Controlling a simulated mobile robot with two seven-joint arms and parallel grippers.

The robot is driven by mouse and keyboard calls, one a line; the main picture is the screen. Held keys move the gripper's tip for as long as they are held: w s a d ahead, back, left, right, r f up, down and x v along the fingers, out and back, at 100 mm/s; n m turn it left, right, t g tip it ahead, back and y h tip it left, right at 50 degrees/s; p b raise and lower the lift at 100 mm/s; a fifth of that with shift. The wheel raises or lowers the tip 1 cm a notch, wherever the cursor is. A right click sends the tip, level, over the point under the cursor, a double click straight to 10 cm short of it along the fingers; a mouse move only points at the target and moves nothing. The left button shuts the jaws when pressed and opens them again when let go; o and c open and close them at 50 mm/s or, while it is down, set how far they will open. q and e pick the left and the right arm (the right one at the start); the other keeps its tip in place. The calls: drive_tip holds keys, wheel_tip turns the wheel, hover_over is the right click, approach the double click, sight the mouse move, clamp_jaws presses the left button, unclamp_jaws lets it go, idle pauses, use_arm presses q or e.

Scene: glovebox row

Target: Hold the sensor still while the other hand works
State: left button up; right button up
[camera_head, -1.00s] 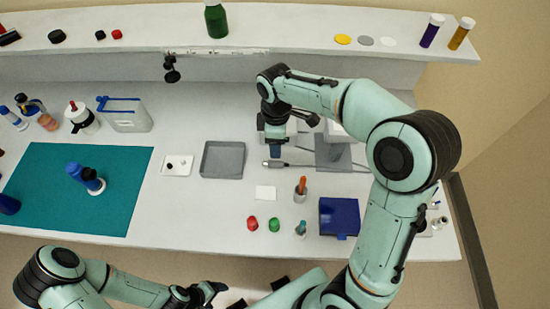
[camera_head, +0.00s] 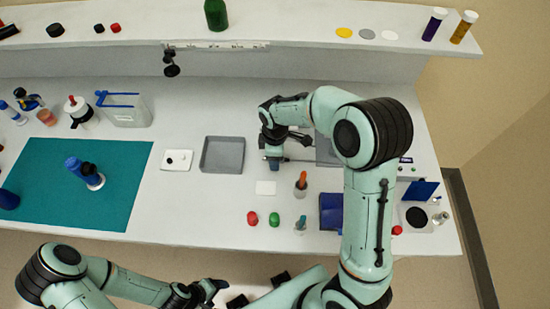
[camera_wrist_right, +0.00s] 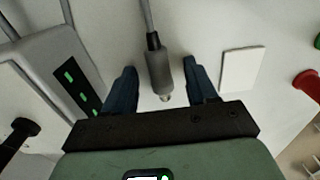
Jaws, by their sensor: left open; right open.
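The sensor is a grey cylindrical probe (camera_wrist_right: 158,70) on a grey cable, with a small metal tip, lying on the white bench. My right gripper (camera_wrist_right: 160,66) is open, its two blue fingers on either side of the probe with gaps showing. In the head view the right gripper (camera_head: 273,164) is over the bench right of the grey tray and mostly hides the probe. My left gripper (camera_head: 217,287) is open and empty, low in front of the bench's front edge.
A white card (camera_head: 265,188) lies just in front of the right gripper. The grey tray (camera_head: 222,155) is to its left. An orange-handled tool in a holder (camera_head: 301,184), red (camera_head: 252,218) and green (camera_head: 274,219) caps stand nearby. A grey box with green lights (camera_wrist_right: 62,72) is close by.

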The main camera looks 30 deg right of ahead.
clamp_jaws()
wheel_tip(320, 180, up, 10)
drive_tip(key=shift+p, duration=0.35)
idle(0.5)
